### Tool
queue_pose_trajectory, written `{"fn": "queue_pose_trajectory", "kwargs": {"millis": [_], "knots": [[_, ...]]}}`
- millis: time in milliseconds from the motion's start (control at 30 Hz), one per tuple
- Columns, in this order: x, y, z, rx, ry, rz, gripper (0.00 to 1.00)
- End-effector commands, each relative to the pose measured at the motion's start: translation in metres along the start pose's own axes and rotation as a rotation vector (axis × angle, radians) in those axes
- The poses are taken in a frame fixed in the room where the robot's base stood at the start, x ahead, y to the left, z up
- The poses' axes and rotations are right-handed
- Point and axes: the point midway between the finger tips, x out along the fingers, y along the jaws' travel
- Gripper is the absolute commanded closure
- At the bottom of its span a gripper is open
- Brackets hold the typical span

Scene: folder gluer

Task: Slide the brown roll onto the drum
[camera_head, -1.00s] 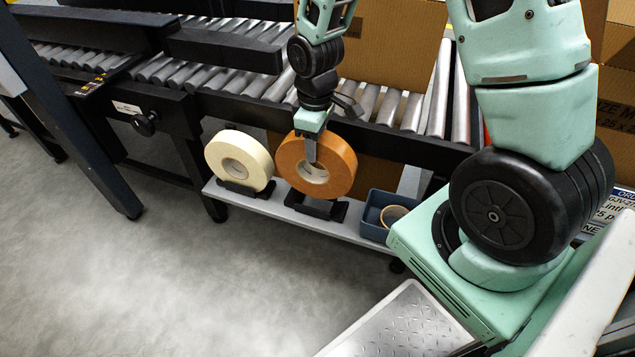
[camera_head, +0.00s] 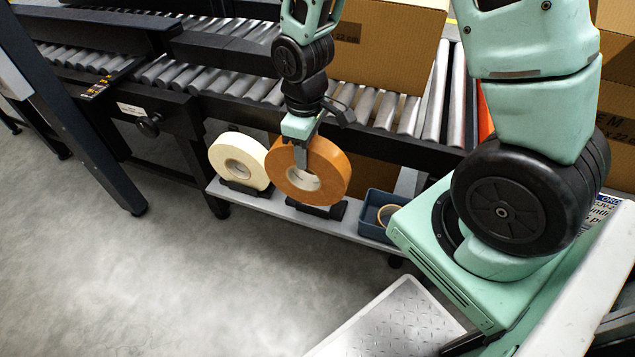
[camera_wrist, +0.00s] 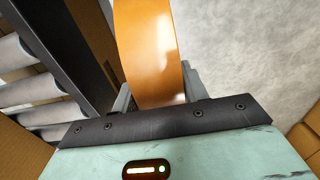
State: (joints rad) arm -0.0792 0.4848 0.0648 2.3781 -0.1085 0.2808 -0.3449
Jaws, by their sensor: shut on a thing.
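The brown roll (camera_head: 333,178) is a wide tape ring, orange-brown, standing upright with a pale core. It is at the front of the low shelf, by a black cradle (camera_head: 327,209); I cannot tell if it still touches the cradle. My gripper (camera_head: 304,160) comes down from above and is shut on the roll's upper rim, one finger across its front face. In the wrist view the roll's outer edge (camera_wrist: 148,50) rises between the fingers, which it partly hides. I cannot make out the drum in either view.
A cream roll (camera_head: 232,153) stands in its own cradle close left. A blue bin (camera_head: 371,218) with a small ring is on the right of the grey shelf (camera_head: 285,213). The roller conveyor (camera_head: 255,90) and its frame run above. Open floor (camera_head: 190,270) lies in front.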

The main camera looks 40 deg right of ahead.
Motion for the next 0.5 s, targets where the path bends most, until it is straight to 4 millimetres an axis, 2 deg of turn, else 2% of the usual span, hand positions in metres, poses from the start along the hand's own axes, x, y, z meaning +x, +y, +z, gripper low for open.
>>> {"fn": "queue_pose_trajectory", "kwargs": {"millis": [33,500], "knots": [[-0.007,-0.004,-0.001,-0.002,0.002,0.001,0.97],[-0.035,-0.039,-0.001,-0.002,0.002,0.001,0.97]]}}
